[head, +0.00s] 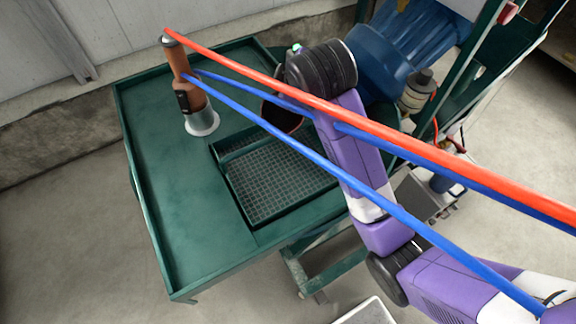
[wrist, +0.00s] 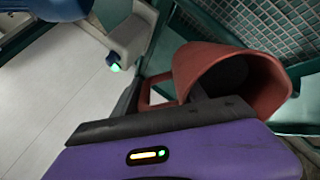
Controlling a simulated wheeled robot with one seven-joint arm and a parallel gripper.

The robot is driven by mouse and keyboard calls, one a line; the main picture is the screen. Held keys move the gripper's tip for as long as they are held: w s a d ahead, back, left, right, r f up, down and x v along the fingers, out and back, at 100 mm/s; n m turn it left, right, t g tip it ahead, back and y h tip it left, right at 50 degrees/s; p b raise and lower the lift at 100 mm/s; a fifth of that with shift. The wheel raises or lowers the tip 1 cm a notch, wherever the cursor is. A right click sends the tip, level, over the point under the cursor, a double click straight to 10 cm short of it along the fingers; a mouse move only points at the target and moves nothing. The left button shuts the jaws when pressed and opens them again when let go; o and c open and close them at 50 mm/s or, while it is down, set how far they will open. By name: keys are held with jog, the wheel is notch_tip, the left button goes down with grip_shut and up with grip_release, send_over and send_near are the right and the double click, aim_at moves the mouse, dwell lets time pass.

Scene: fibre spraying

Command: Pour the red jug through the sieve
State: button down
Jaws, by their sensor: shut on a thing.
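The red jug (wrist: 262,92) is tilted in the wrist view, with its dark mouth showing and its handle (wrist: 157,92) on the left. My gripper (wrist: 203,100) is shut on it; the exact contact between jaws and jug is hard to see. In the head view the jug (head: 283,116) shows partly behind my arm, above the far right edge of the sieve, and the gripper is hidden there. The sieve (head: 270,182) is a dark mesh set in the green table. Its mesh also shows at the wrist view's upper right (wrist: 262,22). No flow from the jug is visible.
The green table (head: 178,205) has a raised rim and clear room left of the sieve. A brown-and-silver spray tool (head: 192,93) stands near its far left. Red (head: 320,103) and blue hoses (head: 290,140) cross in front of my arm. Blue machinery (head: 385,65) stands at the right.

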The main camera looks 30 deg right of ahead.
jog(key=shift+s+r+t+h, duration=0.15)
jog(key=shift+s+t+h, duration=0.15)
jog(key=shift+t, duration=0.8)
jog(key=shift+s+a+t+h+b, duration=0.15)
jog(key=shift+s+t+b, duration=0.35)
jog(key=shift+b, duration=1.5)
jog(key=shift+s+a+t+h+b, duration=0.15)
jog(key=shift+t+b, duration=0.55)
jog(key=shift+b, duration=1.3)
jog(key=shift+s, duration=0.15)
jog(key=shift+b, duration=0.45)
jog(key=shift+s+a+t+b, duration=0.1)
jog(key=shift+s+t+b, duration=0.2)
jog(key=shift+t+b, duration=0.1)
